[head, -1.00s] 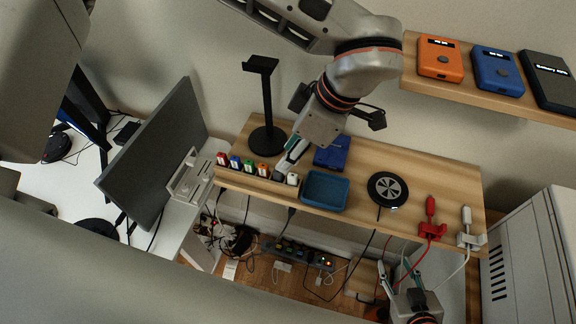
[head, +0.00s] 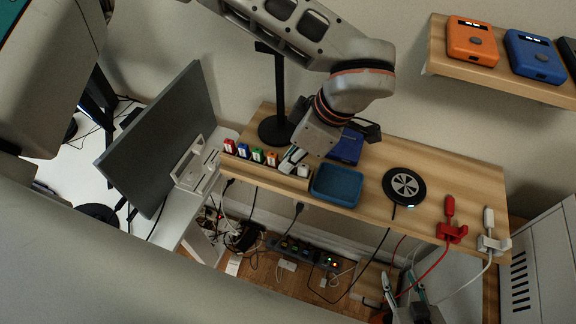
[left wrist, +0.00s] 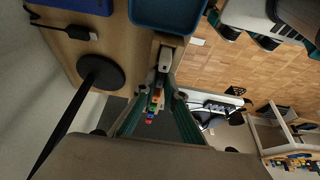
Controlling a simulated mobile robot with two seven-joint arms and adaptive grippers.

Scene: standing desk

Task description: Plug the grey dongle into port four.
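A row of small dongles sits in a wooden holder at the desk's front left: red (head: 229,147), blue (head: 243,151), green (head: 257,155), orange (head: 272,159) and white (head: 303,171). My left gripper (head: 288,168) points down at the slot between orange and white. In the left wrist view its fingertips (left wrist: 163,80) straddle a greyish dongle there, mostly hidden between them; whether they touch it is unclear. The orange dongle (left wrist: 156,95) lies just beside. My right gripper (head: 402,282) hangs low at the desk's front right, fingers apart and empty. I cannot make out port four.
A blue tray (head: 337,186) stands right of the holder, a black round charger (head: 404,187) further right. A black stand (head: 275,130) and a blue box (head: 346,147) are behind. The monitor (head: 160,140) is left. Red (head: 451,233) and white (head: 489,243) cable holders edge the right.

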